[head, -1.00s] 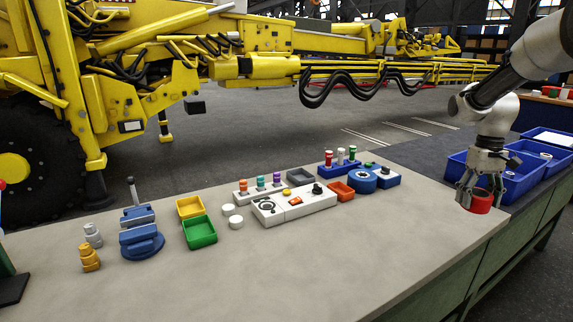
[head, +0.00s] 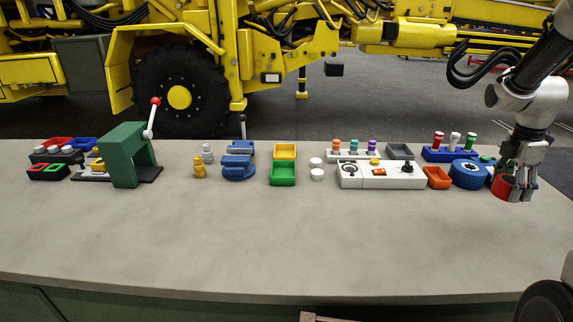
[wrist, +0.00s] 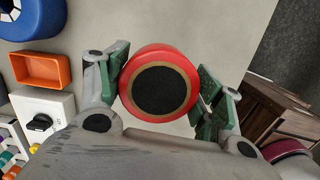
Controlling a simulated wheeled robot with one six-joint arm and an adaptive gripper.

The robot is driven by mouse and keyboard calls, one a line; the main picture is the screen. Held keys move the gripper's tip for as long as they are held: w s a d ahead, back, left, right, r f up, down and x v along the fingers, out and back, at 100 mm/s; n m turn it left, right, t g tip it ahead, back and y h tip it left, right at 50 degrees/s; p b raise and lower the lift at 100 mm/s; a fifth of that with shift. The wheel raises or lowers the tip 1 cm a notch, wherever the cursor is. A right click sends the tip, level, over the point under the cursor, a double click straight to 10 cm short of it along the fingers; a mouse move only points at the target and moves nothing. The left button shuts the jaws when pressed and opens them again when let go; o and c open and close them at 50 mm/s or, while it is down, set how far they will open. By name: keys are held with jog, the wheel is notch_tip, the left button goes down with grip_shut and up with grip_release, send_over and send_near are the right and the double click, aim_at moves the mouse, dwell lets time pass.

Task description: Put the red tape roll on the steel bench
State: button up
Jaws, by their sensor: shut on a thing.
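My gripper (head: 516,188) is at the right of the head view, shut on the red tape roll (head: 502,187). The roll is held above the right end of a long grey-topped bench (head: 250,245); the exact gap to the top cannot be told. In the wrist view the red tape roll (wrist: 158,51) shows as a ring with a tan inner edge and dark centre. The green-padded fingers of my gripper (wrist: 160,88) are on both sides of it. I cannot tell whether this grey-topped bench is the steel bench; no other bench shows clearly.
Near the roll are a blue tape roll (head: 467,174), an orange tray (head: 437,178) and a white control box (head: 380,175). A blue vise (head: 238,164) and green press (head: 127,155) stand farther left. The bench's front half is clear. Yellow machinery stands behind.

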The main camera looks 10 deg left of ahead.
aim_at(521, 244)
jog(key=s+d+f+n, duration=0.1)
jog(key=s+d+n, duration=0.4)
jog(key=s+n, duration=0.1)
jog(key=shift+d+n+t, duration=0.35)
jog(key=shift+n+t, duration=0.05)
notch_tip(521, 244, down, 10)
jog(key=shift+s+f, duration=0.1)
jog(key=shift+f, duration=0.1)
jog(key=o, duration=1.2)
jog(key=shift+c, duration=0.2)
